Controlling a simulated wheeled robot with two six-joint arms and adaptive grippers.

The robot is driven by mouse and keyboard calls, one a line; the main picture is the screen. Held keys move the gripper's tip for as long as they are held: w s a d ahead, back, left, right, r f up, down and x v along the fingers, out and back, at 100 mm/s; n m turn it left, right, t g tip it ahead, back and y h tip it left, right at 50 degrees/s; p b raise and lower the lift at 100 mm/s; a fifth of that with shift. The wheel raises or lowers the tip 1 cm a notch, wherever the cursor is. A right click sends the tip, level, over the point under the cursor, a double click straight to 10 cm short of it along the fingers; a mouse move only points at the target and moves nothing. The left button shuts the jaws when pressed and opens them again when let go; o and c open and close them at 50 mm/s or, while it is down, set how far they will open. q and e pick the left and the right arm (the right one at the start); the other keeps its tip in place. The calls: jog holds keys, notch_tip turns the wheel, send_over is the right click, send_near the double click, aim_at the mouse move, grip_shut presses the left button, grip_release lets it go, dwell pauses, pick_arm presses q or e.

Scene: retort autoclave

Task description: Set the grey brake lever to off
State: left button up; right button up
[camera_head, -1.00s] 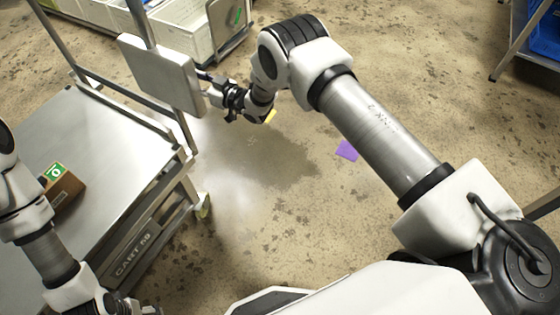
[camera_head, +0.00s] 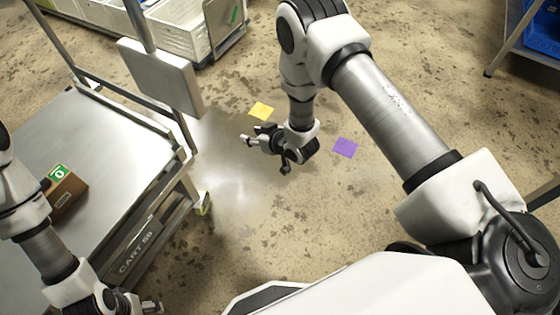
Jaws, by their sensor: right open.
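The grey brake lever cannot be made out. A pale grey box (camera_head: 160,78) is fixed to the upright post of the cart, and its far faces are hidden. My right gripper (camera_head: 263,152) is open and empty, over the floor to the right of the cart and below right of the grey box, apart from both. My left gripper (camera_head: 150,307) is at the bottom edge near the cart's near corner, only partly visible; its jaws cannot be judged.
A small brown carton (camera_head: 68,195) with a green label lies on the cart deck. A yellow square (camera_head: 261,111) and a purple square (camera_head: 345,148) lie on the floor. White crates (camera_head: 180,30) stand at the back left, a blue bin (camera_head: 543,38) at the upper right. Floor between is open.

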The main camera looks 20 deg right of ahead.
jog(key=s+d+f+m+g+h+p, duration=0.1)
jog(key=s+d+f+g+h, duration=0.1)
jog(key=s, duration=0.8)
jog(key=shift+s+d+f+g, duration=0.25)
jog(key=shift+d+f+g, duration=0.3)
jog(key=shift+d+g, duration=0.25)
